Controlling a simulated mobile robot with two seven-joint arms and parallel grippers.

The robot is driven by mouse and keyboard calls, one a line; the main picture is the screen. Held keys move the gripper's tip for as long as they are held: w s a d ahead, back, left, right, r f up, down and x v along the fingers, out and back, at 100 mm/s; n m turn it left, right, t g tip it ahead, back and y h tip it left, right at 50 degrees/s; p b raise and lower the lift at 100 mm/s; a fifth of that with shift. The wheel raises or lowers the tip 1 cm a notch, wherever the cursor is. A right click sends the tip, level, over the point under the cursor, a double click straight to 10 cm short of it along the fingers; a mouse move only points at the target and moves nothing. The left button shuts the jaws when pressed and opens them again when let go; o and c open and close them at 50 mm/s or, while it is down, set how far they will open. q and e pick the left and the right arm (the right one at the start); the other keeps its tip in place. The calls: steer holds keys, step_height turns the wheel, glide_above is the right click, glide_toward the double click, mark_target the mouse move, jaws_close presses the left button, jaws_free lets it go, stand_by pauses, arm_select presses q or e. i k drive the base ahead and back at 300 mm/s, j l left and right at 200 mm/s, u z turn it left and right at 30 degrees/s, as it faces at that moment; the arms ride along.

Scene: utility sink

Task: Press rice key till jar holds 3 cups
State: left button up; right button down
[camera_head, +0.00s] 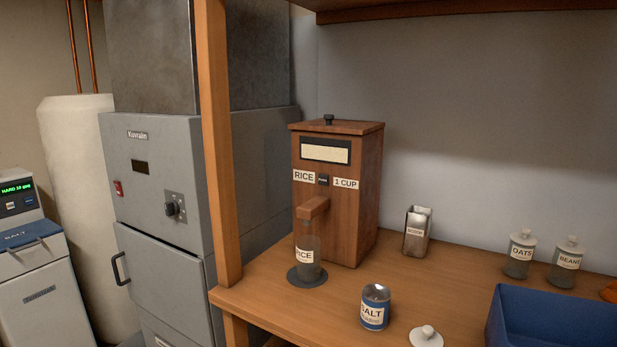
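A wooden rice dispenser (342,210) stands on the wooden counter, with a RICE label and a 1 CUP label on its front. A small dark key (323,180) sits between the two labels. A wooden spout (313,208) sticks out below. A glass jar (308,262) labelled RICE stands upright under the spout on a dark round pad (307,277). Its top is close below the spout; I cannot tell how much rice it holds. Neither of my grippers shows in the head view.
A metal tin (417,232) stands right of the dispenser. OATS (520,255) and BEANS (566,263) jars stand behind a blue bin (500,318). A wooden post (217,140) rises at left.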

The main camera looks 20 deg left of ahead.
mark_target(323, 179)
steer(key=i+j, duration=0.1)
steer(key=j, duration=0.3)
steer(key=i+j, duration=0.1)
steer(key=j, duration=0.25)
steer(key=i+j, duration=0.15)
steer(key=j, duration=0.25)
steer(key=i+j, duration=0.1)
steer(key=j, duration=0.25)
steer(key=i+j, duration=0.1)
steer(key=j, duration=0.3)
